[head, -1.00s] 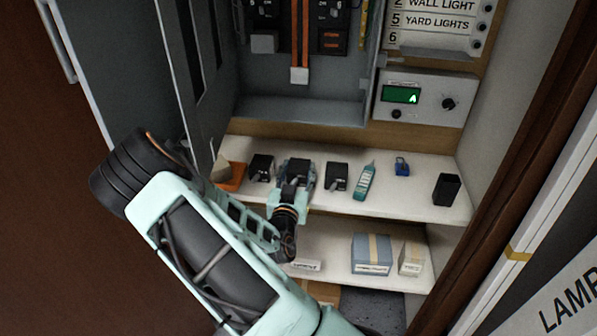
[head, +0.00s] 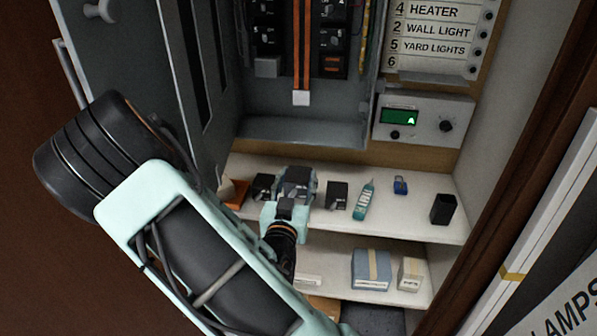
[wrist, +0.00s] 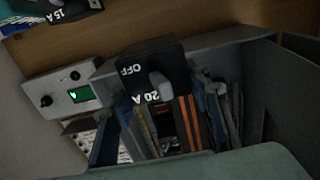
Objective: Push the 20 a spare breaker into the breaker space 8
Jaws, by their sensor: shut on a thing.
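The 20 A spare breaker (head: 298,186) is a black block held in my gripper (head: 297,181) over the upper shelf, between two other black breakers. In the wrist view the breaker (wrist: 152,80) shows "OFF" and "20 A" upside down and a grey toggle. The breaker panel (head: 300,130) is above and behind, with breakers in two columns beside orange bars. An opening with orange strips (head: 331,66) shows low in the right column; I cannot read whether it is space 8.
Spare breakers (head: 263,187) and (head: 337,196) flank my gripper on the shelf (head: 405,222). A teal tester (head: 365,199), blue padlock (head: 400,186) and black cup (head: 443,209) stand to the right. The open panel door (head: 190,90) is at left; a meter box (head: 423,118) is at right.

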